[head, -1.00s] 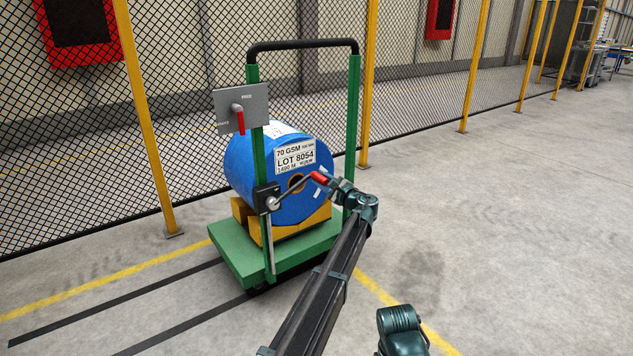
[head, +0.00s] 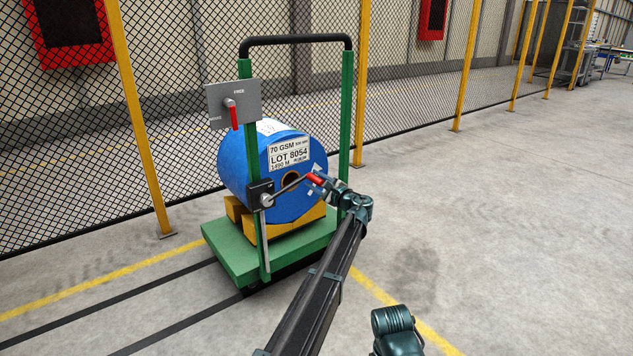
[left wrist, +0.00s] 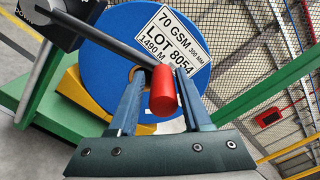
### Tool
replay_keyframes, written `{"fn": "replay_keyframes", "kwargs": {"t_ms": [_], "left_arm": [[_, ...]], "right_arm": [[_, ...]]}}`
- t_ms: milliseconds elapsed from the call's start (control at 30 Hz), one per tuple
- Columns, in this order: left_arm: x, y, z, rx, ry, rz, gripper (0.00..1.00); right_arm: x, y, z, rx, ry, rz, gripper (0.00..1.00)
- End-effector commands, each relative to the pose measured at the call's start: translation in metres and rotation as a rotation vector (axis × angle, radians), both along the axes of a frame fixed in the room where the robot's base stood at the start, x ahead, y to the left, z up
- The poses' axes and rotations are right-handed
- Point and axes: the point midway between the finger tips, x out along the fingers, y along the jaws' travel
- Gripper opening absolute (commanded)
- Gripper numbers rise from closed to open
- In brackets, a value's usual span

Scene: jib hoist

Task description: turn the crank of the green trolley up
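The green trolley (head: 270,247) stands on the floor and carries a blue roll (head: 240,165). Its crank (head: 285,189) is on the near post, with the arm slanting up and right from the hub to a red grip (head: 315,179). My left gripper (head: 320,183) is at that red grip. My right gripper is not in view.
A grey plate (head: 218,106) with a red lever (head: 233,115) is on the same post above the crank. A mesh fence (head: 170,150) with yellow posts runs behind the trolley. The floor to the right is clear.

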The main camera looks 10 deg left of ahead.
Motion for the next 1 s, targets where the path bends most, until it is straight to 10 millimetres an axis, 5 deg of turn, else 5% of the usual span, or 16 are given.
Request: {"fn": "replay_keyframes", "kwargs": {"t_ms": [467,1000], "left_arm": [[-0.004,-0.008,0.0,-0.002,0.0,-0.007,0.64],[-0.073,-0.087,-0.001,-0.001,0.0,-0.006,0.64]], "right_arm": [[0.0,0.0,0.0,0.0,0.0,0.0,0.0],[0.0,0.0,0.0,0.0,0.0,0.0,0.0]]}}
